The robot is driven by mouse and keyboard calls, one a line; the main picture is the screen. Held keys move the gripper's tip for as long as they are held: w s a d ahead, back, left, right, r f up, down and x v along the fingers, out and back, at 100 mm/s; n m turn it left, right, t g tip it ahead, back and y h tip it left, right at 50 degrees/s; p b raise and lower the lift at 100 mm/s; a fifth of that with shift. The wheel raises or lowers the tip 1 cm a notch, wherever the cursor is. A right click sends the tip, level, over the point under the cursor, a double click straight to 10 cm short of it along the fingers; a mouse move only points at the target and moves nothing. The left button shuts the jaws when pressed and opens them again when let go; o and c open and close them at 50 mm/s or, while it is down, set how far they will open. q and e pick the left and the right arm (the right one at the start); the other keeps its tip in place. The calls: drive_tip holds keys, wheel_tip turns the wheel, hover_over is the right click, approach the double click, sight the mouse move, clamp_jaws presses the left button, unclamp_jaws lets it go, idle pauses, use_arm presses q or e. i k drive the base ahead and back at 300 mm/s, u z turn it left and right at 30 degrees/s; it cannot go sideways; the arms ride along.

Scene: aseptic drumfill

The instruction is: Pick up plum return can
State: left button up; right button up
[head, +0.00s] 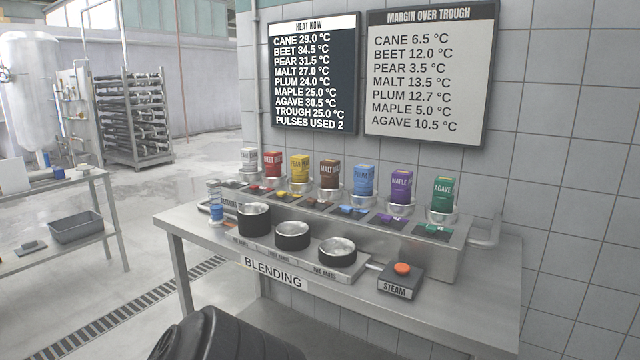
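No can carries a readable plum return label. Three steel cans with black bands stand on a low labelled rack at the table's front: a left can (254,219), a middle can (292,235) and a right can (337,252). The light blue plum carton (364,180) sits in a steel holder on the raised unit behind, between the malt carton (329,174) and the maple carton (401,184). Neither of my grippers is in view.
The steel table (470,310) carries a steam box (401,281) with an orange button, right of the rack. A small blue-labelled bottle (214,203) stands at the left. The tabletop is bare at the front right. A grey bin (76,227) sits on a side bench.

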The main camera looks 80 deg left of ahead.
sight(363, 174)
drive_tip(key=u, duration=2.35)
